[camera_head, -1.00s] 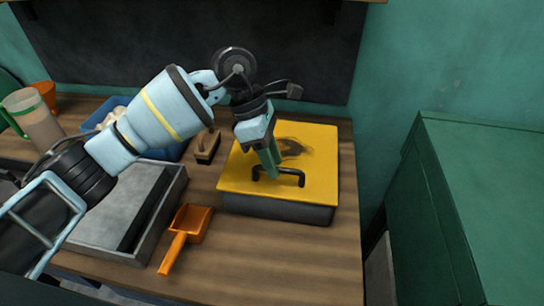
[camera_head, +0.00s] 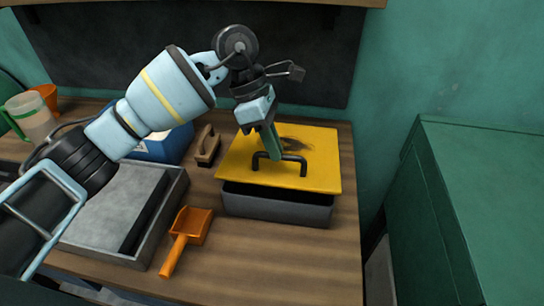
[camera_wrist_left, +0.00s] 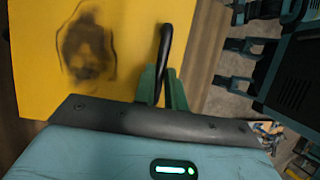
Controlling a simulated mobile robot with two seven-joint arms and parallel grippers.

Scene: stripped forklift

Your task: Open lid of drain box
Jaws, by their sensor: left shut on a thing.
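The drain box (camera_head: 275,207) is a dark grey box on the wooden bench. Its yellow lid (camera_head: 318,164) has a black handle near the front edge and a dark stain. The front edge of the lid is raised, with a dark gap between it and the box; the back edge is hidden. My left gripper (camera_head: 274,154) is shut on the black handle (camera_head: 303,161). In the left wrist view the green fingers of the gripper (camera_wrist_left: 163,88) close around the handle (camera_wrist_left: 165,50), with the stained yellow lid (camera_wrist_left: 125,30) beside it. My right gripper is not in view.
An orange scoop (camera_head: 185,236) lies left of the box. A grey tray (camera_head: 158,218) is farther left. A brush (camera_head: 207,146) and a blue bin (camera_head: 168,146) stand behind. A green cabinet (camera_head: 480,200) stands at the right. The bench front is clear.

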